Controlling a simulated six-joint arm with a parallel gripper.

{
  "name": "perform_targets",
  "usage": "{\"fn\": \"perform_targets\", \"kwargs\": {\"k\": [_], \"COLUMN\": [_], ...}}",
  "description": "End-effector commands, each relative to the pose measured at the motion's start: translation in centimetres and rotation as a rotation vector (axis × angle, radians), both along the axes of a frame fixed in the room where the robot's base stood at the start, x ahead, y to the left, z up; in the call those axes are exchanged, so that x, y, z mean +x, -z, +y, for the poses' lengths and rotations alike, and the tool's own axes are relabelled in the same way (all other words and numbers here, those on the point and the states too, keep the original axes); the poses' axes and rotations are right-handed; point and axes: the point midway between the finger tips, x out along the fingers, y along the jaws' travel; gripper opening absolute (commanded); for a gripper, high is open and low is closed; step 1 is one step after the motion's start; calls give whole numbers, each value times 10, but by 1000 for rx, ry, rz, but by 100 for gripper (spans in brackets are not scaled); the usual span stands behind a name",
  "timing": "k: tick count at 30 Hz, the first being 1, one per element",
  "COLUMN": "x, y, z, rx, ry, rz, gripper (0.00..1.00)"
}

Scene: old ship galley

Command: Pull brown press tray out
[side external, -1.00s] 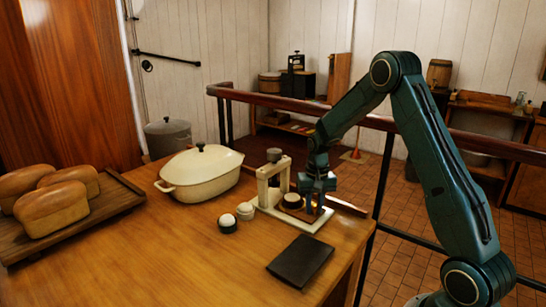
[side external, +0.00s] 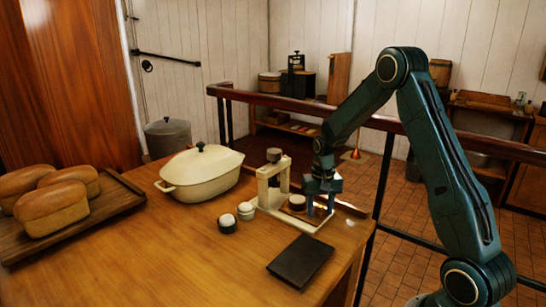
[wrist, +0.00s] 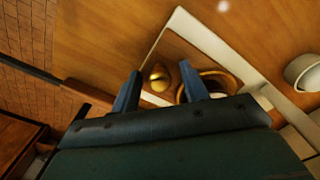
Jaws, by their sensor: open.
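A cream press (side external: 270,190) stands on the table with its flat base frame in front. The brown press tray (side external: 297,203) lies low in that frame, partly hidden by my gripper; it also shows in the wrist view (wrist: 178,50), with a round cup in it. A brass knob (wrist: 159,77) stands at the tray's end. My gripper (side external: 322,211) points down over the outer end of the press base. In the wrist view my gripper (wrist: 160,68) is open, with the knob between its two blue fingers. Contact with the knob cannot be made out.
A dark flat book-like thing (side external: 300,261) lies in front. A cream lidded pot (side external: 200,172) and a bread board (side external: 125,196) are further left. A railing (side external: 450,139) runs behind.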

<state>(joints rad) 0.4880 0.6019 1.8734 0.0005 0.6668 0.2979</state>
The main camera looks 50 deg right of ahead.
Motion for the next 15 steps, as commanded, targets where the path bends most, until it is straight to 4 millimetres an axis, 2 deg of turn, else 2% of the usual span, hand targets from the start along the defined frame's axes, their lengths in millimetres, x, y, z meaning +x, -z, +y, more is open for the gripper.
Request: {"fn": "perform_targets", "kwargs": {"k": [8, 15], "x": [1, 1], "y": [-17, -52], "z": [0, 0], "rx": [-2, -3], "ry": [-1, 0], "rz": [-4, -6], "gripper": [45, 45]}}
